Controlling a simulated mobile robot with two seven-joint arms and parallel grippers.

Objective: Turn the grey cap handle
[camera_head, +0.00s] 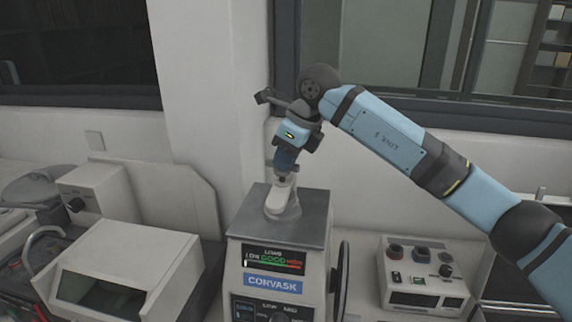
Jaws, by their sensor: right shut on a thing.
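The mounting press, labelled CORVASK (273,284), stands at the lower middle with a grey metal top plate (305,228). The pale grey cap handle (281,199) rises from this plate. My right arm comes in from the right, bends at a dark joint above the press, and points its wrist down. My right gripper (283,179) is shut on the grey cap handle from above. The fingertips are small in the picture, and part of the grip is hidden. My left gripper is not in view.
A control box with knobs (422,283) stands right of the press, and a black wheel or lever (341,282) is on the press's right side. A pale machine with a dark window (130,269) stands close on the left. Wall and windows are behind.

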